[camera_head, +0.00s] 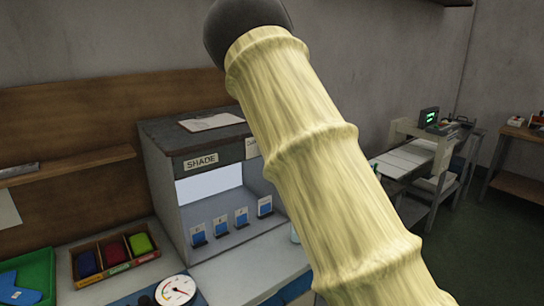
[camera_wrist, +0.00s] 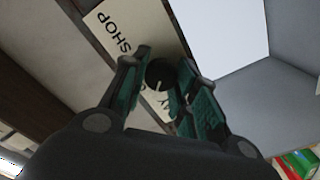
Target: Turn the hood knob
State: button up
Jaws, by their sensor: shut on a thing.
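The hood (camera_head: 186,140) is a grey box with a SHADE sign, left of centre in the head view. The knob (camera_wrist: 158,74) is small, round and dark, with a pale pointer mark. It sits on a cream label plate (camera_wrist: 130,30) reading SHOP, with other lettering partly covered. My gripper (camera_wrist: 164,62) has its green-padded fingers on either side of the knob and is shut on it. In the head view my pale ribbed arm hides the gripper and the knob.
Inside the hood stand several blue sample cards (camera_head: 241,216). A clipboard (camera_head: 211,122) lies on its top. A sectioned box (camera_head: 115,250) of coloured cloths, a green tray (camera_head: 38,272) and a dial gauge (camera_head: 176,290) stand left on the bench. A wooden shelf (camera_head: 75,163) is behind.

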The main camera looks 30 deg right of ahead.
jog(key=shift+f+n+b, duration=0.1)
jog(key=shift+n+b, duration=0.45)
jog(key=shift+n, duration=0.05)
jog(key=o, duration=1)
jog(key=s+d, duration=0.1)
jog(key=s, duration=1.1)
